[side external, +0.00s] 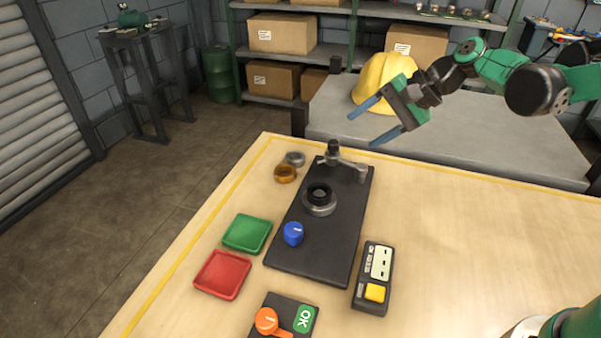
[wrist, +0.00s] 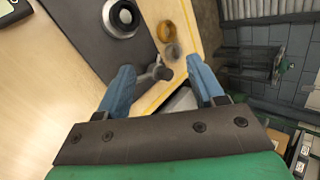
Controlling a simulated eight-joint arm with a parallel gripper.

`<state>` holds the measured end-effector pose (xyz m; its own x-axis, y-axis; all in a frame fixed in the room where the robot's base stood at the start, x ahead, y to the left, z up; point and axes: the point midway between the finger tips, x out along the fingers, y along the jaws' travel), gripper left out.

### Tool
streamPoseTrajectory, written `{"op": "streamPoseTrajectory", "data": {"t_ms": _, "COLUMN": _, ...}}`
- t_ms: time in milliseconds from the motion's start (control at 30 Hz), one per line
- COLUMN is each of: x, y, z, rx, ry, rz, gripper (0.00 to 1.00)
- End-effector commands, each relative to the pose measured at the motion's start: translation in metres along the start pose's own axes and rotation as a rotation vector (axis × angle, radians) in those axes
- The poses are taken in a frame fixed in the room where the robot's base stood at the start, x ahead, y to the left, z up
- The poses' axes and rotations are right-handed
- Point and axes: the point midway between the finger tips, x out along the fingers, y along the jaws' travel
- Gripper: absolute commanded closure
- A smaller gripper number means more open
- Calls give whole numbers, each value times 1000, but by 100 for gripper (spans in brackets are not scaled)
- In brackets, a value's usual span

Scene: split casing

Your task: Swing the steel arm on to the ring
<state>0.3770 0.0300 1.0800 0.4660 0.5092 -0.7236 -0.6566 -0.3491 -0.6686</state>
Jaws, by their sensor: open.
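The steel arm (side external: 348,163) is a short grey bar at the far end of a dark plate (side external: 312,245). It reaches right from a dark-topped post (side external: 333,148), swung away from the ring. The grey ring (side external: 319,204) sits around a black centre in the middle of the plate; it also shows at the top of the wrist view (wrist: 121,18). My gripper (side external: 362,128) is open and empty, in the air beyond the plate's far end. In the wrist view the steel arm (wrist: 155,74) shows beside the left blue finger, partly hidden by it.
A brass ring (side external: 285,174) and a loose grey ring (side external: 295,158) lie left of the plate. A blue knob (side external: 293,233) is on the plate. Green (side external: 247,233) and red (side external: 222,274) trays stand left; a meter (side external: 372,278) stands right. A yellow helmet (side external: 378,80) is behind my gripper.

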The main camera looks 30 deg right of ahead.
Motion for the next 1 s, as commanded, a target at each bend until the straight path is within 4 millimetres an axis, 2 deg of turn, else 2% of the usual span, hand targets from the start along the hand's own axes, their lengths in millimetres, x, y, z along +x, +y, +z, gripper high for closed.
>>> {"op": "streamPoseTrajectory", "data": {"t_ms": 100, "x": 21, "y": -11, "z": -23, "rx": 244, "ry": -115, "rz": -83, "gripper": 39}}
{"op": "streamPoseTrajectory", "data": {"t_ms": 233, "x": 41, "y": -16, "z": -46, "rx": 500, "ry": -265, "rz": -165, "gripper": 39}}
{"op": "streamPoseTrajectory", "data": {"t_ms": 367, "x": 59, "y": -10, "z": -68, "rx": 735, "ry": -433, "rz": -232, "gripper": 39}}
{"op": "streamPoseTrajectory", "data": {"t_ms": 500, "x": 72, "y": 6, "z": -84, "rx": 939, "ry": -616, "rz": -280, "gripper": 39}}
{"op": "streamPoseTrajectory", "data": {"t_ms": 767, "x": 79, "y": 31, "z": -95, "rx": 1115, "ry": -822, "rz": -308, "gripper": 39}}
{"op": "streamPoseTrajectory", "data": {"t_ms": 867, "x": 82, "y": 30, "z": -93, "rx": 1129, "ry": -841, "rz": -307, "gripper": 39}}
{"op": "streamPoseTrajectory", "data": {"t_ms": 1000, "x": 95, "y": 18, "z": -84, "rx": 1128, "ry": -844, "rz": -304, "gripper": 39}}
